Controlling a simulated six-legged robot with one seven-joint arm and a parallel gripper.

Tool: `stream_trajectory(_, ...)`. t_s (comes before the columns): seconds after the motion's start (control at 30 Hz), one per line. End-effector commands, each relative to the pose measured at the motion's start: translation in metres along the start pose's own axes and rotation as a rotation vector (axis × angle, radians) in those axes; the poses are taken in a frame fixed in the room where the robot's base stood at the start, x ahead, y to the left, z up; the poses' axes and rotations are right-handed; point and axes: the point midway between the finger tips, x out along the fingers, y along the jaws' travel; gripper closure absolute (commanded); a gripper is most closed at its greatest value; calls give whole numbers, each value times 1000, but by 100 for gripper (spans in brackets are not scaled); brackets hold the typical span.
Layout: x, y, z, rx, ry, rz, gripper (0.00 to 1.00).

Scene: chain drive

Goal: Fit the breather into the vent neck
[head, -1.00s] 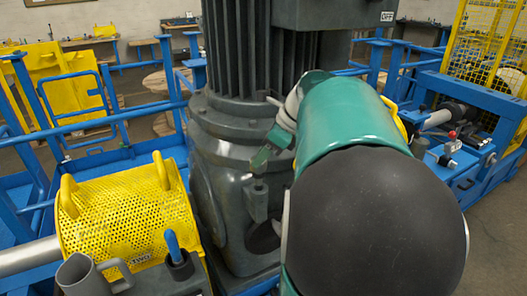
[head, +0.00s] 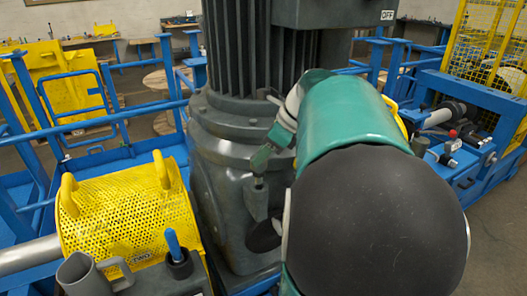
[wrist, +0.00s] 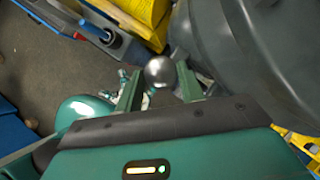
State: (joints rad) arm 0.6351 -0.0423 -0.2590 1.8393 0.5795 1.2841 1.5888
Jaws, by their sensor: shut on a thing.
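My gripper (wrist: 159,88) shows in the wrist view with its two green fingers on either side of a shiny silver round-topped part, which I take to be the breather (wrist: 159,71). The fingers are shut on it. In the head view my gripper (head: 262,160) is beside the lower body of the big dark grey gearmotor (head: 215,170). A grey upright stub (head: 256,200) on the gearmotor's side stands just below the fingertips; it may be the vent neck. I cannot tell whether the breather touches it. My green arm hides the area to the right.
A yellow perforated guard (head: 125,215) lies to the left. In front of it are a grey open spout (head: 80,275) and a blue-handled tool in a holder (head: 173,245). Blue rails (head: 95,125) stand behind. The gearmotor body is close beside my gripper.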

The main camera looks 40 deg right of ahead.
Motion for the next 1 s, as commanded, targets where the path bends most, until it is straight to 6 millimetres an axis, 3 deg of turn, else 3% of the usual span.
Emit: stream_trajectory(1.0, 10, 0, -6, 0, 0, 0, 86)
